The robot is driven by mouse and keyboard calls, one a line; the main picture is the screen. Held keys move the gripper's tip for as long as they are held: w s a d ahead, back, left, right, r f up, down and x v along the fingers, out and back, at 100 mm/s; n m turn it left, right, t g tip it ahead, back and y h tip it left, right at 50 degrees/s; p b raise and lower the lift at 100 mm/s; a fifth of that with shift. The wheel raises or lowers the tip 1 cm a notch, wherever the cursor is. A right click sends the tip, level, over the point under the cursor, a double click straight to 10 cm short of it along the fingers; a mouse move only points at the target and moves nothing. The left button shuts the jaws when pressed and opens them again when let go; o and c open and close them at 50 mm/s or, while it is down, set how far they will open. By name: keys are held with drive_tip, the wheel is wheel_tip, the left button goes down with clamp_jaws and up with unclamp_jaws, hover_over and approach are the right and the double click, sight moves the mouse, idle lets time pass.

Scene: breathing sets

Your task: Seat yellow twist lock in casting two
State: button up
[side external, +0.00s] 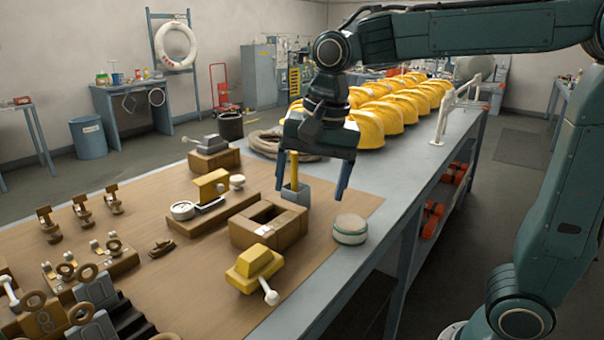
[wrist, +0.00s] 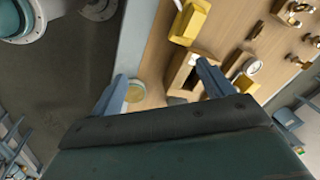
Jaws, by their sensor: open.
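The yellow twist lock (side external: 254,266) lies on the brown mat near its front edge, its pale-knobbed lever pointing toward the front right. It also shows at the top of the wrist view (wrist: 189,22). Behind it sits a brown casting (side external: 265,236) with an open rectangular pocket, empty as far as I see; it shows in part in the wrist view (wrist: 178,72). Another brown block (side external: 222,160) farther back carries a grey lever piece. I cannot tell which is casting two. My gripper (side external: 312,180) is open, pointing down above the mat's right side, apart from the twist lock.
A grey block with a yellow post (side external: 294,188) stands close by my left finger. A round pale-green-banded puck (side external: 350,229) sits right of the casting. A yellow gauge fixture (side external: 210,192) stands left. Several yellow helmet-like shells (side external: 372,122) fill the bench behind.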

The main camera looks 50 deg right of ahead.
sight(254, 252)
drive_tip(key=w+a+f+m+g, duration=0.2)
drive_tip(key=w+a+f+m, duration=0.2)
drive_tip(key=w, duration=0.5)
drive_tip(key=a+m, duration=0.1)
drive_tip(key=m, duration=0.1)
drive_tip(key=shift+a+m, duration=0.3)
drive_tip(key=shift+m, duration=0.1)
drive_tip(key=shift+f, duration=4.25)
drive_tip(key=shift+s+f, duration=0.15)
drive_tip(key=shift+f, duration=2.45)
drive_tip(key=c, duration=1.5)
